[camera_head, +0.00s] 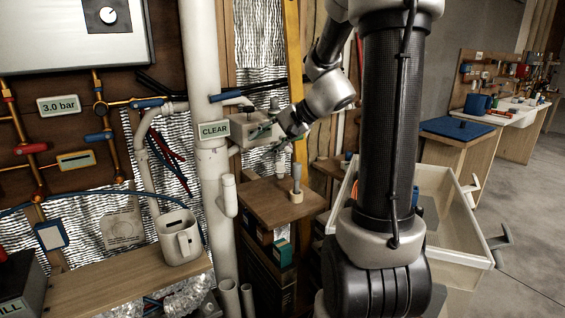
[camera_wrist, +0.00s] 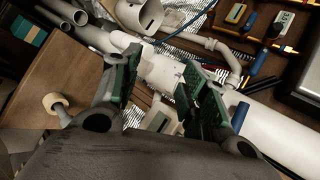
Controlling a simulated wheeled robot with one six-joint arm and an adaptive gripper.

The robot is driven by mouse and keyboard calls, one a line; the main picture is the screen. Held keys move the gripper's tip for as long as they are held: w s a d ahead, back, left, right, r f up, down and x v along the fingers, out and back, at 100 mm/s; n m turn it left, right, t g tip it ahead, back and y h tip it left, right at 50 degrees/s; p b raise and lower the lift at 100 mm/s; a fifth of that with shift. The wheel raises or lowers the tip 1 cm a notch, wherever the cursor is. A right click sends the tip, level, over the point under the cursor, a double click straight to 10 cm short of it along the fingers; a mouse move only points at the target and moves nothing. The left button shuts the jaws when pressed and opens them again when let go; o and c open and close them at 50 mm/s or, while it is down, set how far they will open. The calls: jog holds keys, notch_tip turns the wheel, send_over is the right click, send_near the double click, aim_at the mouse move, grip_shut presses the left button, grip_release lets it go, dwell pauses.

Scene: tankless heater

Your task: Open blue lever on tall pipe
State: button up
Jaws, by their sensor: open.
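The tall white pipe (camera_head: 206,165) stands left of centre in the head view, with a "CLEAR" label (camera_head: 214,129) on it. A blue lever (camera_head: 229,95) sticks out to the right of the pipe, above the label. In the wrist view a blue lever (camera_wrist: 240,114) lies just right of the right finger, against the white pipe (camera_wrist: 275,132). My gripper (camera_head: 266,138) is open and empty, to the right of the pipe and a little below the lever. In the wrist view its green-padded fingers (camera_wrist: 160,65) are spread with part of the pipe behind the gap.
A pale box-like fitting (camera_head: 250,128) is beside the pipe, partly behind my gripper. A small wooden shelf (camera_head: 272,204) with an upright grey peg is below. A pale bin (camera_head: 455,235) is at right.

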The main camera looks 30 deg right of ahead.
jog(key=s+f+n+g+h, duration=0.1)
jog(key=s+f+n+g, duration=0.1)
jog(key=s, duration=0.8)
jog(key=shift+a+n+g, duration=0.2)
jog(key=shift+n+g, duration=0.2)
jog(key=shift+g, duration=0.2)
